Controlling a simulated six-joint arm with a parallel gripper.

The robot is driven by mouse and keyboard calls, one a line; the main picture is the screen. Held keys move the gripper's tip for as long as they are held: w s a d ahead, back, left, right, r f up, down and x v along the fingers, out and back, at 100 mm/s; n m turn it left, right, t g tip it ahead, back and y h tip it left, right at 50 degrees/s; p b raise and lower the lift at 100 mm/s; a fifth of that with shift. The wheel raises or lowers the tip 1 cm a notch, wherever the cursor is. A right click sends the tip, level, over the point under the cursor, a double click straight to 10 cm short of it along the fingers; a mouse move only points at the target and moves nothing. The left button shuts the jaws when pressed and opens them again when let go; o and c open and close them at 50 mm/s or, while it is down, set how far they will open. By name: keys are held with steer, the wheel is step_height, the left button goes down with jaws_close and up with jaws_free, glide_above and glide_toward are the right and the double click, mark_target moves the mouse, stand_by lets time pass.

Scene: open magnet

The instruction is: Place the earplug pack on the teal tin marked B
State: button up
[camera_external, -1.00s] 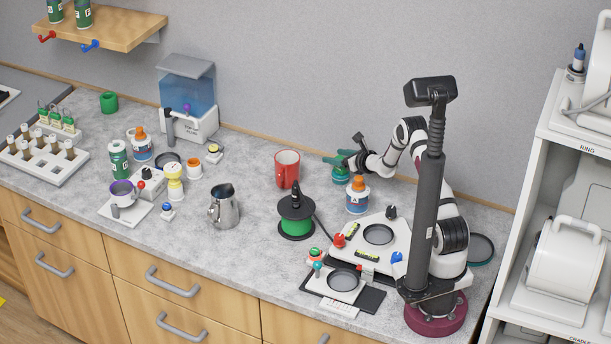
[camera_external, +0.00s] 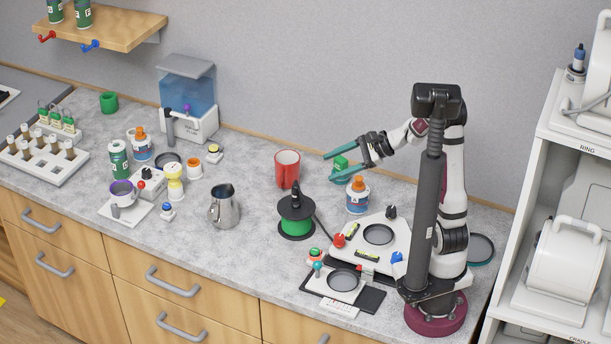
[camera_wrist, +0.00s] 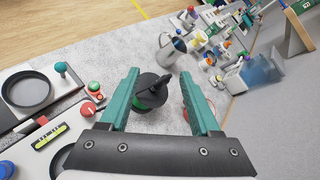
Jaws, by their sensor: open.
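No letter B is legible. In the wrist view my gripper (camera_wrist: 158,75) is spread wide with nothing held. Neither block nor tin is clear there.
A red mug (camera_external: 287,169) stands left of my gripper, and an orange-capped bottle (camera_external: 357,195) just in front. A green cable spool (camera_external: 296,218) and metal pitcher (camera_external: 224,206) stand farther forward. Another dark, teal-edged round tin (camera_external: 481,248) lies right of my base.

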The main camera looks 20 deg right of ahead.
steer(key=s+n+g+h, duration=0.25)
steer(key=s+n, duration=0.25)
steer(key=s, duration=0.6)
steer(key=s+d+f+n+g+h, duration=0.2)
steer(key=s+d+n+h, duration=0.3)
steer(key=s+d, duration=0.7)
steer(key=shift+s+f+n+h, duration=0.15)
steer(key=shift+f+n+h, duration=0.15)
steer(key=shift+h, duration=0.75)
steer(key=shift+d, duration=0.1)
